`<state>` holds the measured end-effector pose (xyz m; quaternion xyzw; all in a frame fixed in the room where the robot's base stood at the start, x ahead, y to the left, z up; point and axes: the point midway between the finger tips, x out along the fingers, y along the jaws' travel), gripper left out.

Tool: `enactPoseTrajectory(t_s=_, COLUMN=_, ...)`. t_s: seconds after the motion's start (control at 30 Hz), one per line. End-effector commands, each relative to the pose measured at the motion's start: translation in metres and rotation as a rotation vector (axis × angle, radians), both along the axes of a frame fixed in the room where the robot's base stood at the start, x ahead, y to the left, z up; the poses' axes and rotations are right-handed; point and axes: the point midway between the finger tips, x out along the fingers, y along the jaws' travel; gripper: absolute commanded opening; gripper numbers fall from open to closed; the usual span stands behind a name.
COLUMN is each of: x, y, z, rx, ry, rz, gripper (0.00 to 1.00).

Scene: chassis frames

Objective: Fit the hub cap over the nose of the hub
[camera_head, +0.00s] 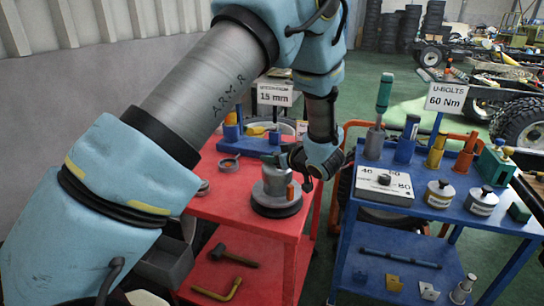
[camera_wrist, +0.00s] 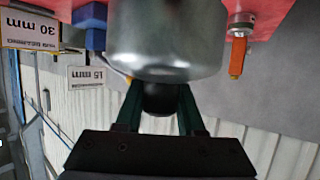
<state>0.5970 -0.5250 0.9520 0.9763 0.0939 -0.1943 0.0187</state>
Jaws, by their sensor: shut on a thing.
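My gripper (camera_head: 281,161) is above the red cart, shut on the black knob of the silver hub cap. In the wrist view, the fingers (camera_wrist: 160,100) close on both sides of this knob, and the smooth metal cap (camera_wrist: 165,45) fills the upper middle. In the head view, a grey metal body (camera_head: 275,183) is directly under the gripper, above a dark round base (camera_head: 276,207). I take this to be the cap at the hub's nose. The hub's nose is not visible, and I cannot tell whether the cap is fully seated.
An orange-handled item (camera_wrist: 237,57) is beside the cap. The red cart (camera_head: 225,205) also bears a small round dish (camera_head: 229,164) and blue holders at the back. A blue cart (camera_head: 405,225) with canisters and tools stands close on the right. Signs stand behind.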

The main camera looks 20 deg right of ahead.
Motion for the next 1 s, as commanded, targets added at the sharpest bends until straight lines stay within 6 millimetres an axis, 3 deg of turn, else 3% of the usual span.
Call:
enactPoseTrajectory(t_s=0.6, x=0.000, y=0.000, z=-0.015, rx=0.000, ry=-0.001, rz=0.000, gripper=0.00)
enactPoseTrajectory(t_s=0.63, x=0.000, y=0.000, z=-0.015, rx=0.000, ry=-0.001, rz=0.000, gripper=0.39)
enactPoseTrajectory(t_s=0.93, x=0.000, y=0.000, z=-0.015, rx=0.000, ry=0.000, rz=0.000, gripper=0.73)
enactPoseTrajectory(t_s=1.0, x=0.000, y=0.000, z=-0.015, rx=0.000, ry=0.000, rz=0.000, gripper=0.73)
